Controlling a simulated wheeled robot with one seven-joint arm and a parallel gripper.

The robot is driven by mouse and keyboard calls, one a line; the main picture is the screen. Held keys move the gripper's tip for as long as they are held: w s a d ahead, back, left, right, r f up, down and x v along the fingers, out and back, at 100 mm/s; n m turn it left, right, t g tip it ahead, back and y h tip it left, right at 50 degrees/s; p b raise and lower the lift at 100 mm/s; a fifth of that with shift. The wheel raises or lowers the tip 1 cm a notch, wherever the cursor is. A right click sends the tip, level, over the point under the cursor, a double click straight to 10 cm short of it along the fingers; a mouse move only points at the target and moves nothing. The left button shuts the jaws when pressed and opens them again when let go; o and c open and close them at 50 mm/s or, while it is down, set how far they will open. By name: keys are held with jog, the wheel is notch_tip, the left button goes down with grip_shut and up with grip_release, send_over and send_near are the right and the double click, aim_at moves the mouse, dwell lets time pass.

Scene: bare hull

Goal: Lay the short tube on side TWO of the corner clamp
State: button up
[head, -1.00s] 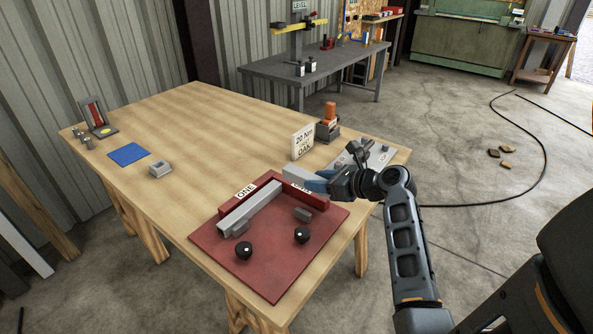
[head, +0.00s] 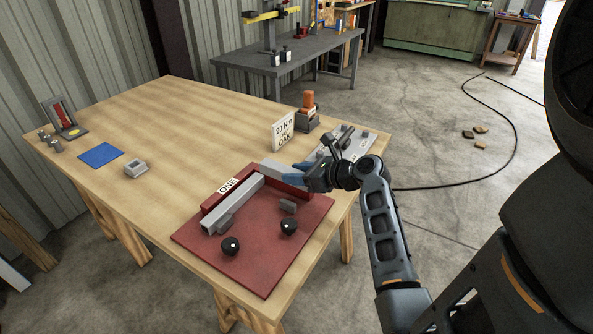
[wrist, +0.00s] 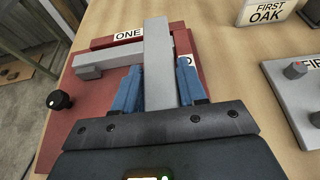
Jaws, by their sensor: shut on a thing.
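The short tube (head: 276,167) is pale grey and square. My gripper (head: 293,174) is shut on it, with blue fingers on both sides in the wrist view (wrist: 157,78). The tube (wrist: 157,50) reaches forward across the corner clamp's red wall. The red corner clamp (head: 255,262) lies on the table's front part. A longer grey tube (head: 236,203) lies along side ONE. The side TWO wall (head: 276,184) is under my gripper, and its label is mostly hidden by fingers and tube. Whether the short tube touches the clamp is unclear.
A sign (head: 283,131), an orange-topped device (head: 307,108) and a grey panel (head: 360,145) are behind and right. The table's left middle is mostly clear around a blue mat (head: 100,155).

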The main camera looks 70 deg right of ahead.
aim_at(298, 190)
jog(key=shift+f+b, duration=1)
jog(key=shift+f, duration=1.75)
jog(key=shift+f, duration=0.15)
jog(key=o, duration=1.2)
jog(key=shift+s+f, duration=0.1)
jog(key=shift+s, duration=0.05)
jog(key=shift+o, duration=0.2)
jog(key=v, duration=0.6)
jog(key=shift+s+a+r, duration=0.15)
jog(key=shift+s+r, duration=0.05)
jog(key=shift+r, duration=0.15)
jog(key=shift+s+a+r, duration=0.25)
jog(key=shift+s+r, duration=0.05)
jog(key=shift+s, duration=0.15)
